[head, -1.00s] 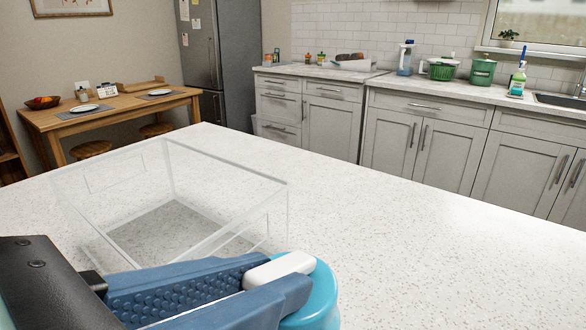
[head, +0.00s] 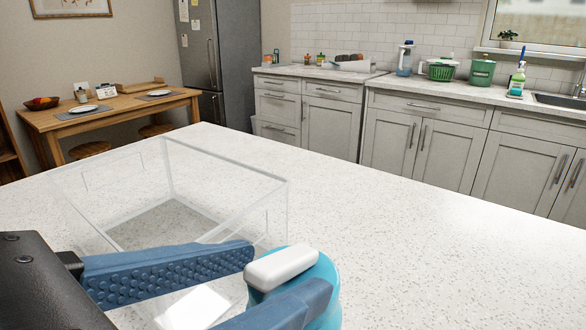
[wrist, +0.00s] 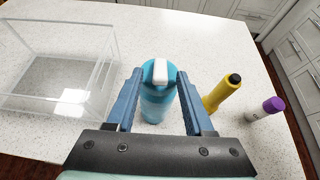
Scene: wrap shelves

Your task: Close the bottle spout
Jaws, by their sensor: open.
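A blue bottle (wrist: 158,105) stands upright on the speckled white counter. Its white spout (head: 281,267) lies across the top of the blue cap and also shows in the wrist view (wrist: 160,72). I cannot tell if the spout is fully down. My gripper (wrist: 160,75) is open, with one blue finger on each side of the bottle's top. In the head view, my gripper (head: 284,270) hides much of the bottle's lower part. No clear contact with the spout shows.
A clear open box (head: 165,200) stands on the counter left of the bottle. In the wrist view, a yellow bottle (wrist: 222,93) and a white bottle with a purple cap (wrist: 265,109) stand to the right. The counter beyond is clear.

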